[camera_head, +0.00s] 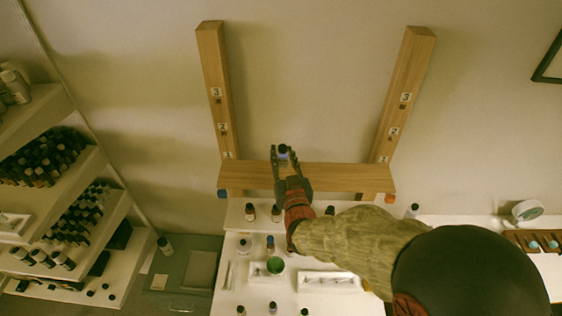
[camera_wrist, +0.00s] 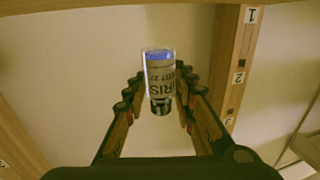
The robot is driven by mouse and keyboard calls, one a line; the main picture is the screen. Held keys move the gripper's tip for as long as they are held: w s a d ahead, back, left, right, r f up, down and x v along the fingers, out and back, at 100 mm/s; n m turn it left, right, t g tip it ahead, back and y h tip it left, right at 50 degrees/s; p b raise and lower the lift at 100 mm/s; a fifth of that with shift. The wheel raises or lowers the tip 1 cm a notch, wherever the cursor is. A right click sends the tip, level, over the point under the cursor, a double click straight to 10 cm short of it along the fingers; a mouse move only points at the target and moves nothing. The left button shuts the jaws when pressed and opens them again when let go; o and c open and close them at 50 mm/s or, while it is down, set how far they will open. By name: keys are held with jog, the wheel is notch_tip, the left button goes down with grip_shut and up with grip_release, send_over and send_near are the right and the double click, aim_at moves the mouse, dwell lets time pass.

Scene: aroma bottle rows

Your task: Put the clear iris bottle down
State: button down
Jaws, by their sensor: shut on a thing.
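The clear iris bottle (camera_wrist: 159,80) is between the fingers of my gripper (camera_wrist: 157,100) in the wrist view. It is clear, with a blue band at one end, a dark cap at the other and a label reading "IRIS", which appears upside down. In the head view my gripper (camera_head: 283,165) is shut on the bottle (camera_head: 283,152), in front of the wall at the left part of the wooden shelf board (camera_head: 345,176). The fingers hide part of the bottle in the head view. I cannot tell whether its base touches the board.
Wooden posts (camera_head: 214,90) with number tags rise at both ends of the board. Shelves of dark bottles (camera_head: 45,158) stand left. The board's right part looks clear.

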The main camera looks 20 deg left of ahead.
aim_at(281, 164)
jog(key=shift+w+a+f, duration=0.4)
jog(key=shift+w+f, duration=0.1)
jog(key=shift+f, duration=0.3)
notch_tip(281, 164, down, 3)
jog(key=shift+w+p, duration=0.1)
jog(key=shift+p, duration=0.8)
jog(key=shift+f, duration=0.15)
jog(key=c, duration=1.5)
grip_release()
jog(key=b+v, duration=0.2)
jog(key=v, duration=1)
jog(key=shift+b, duration=0.4)
jog(key=shift+d, duration=0.1)
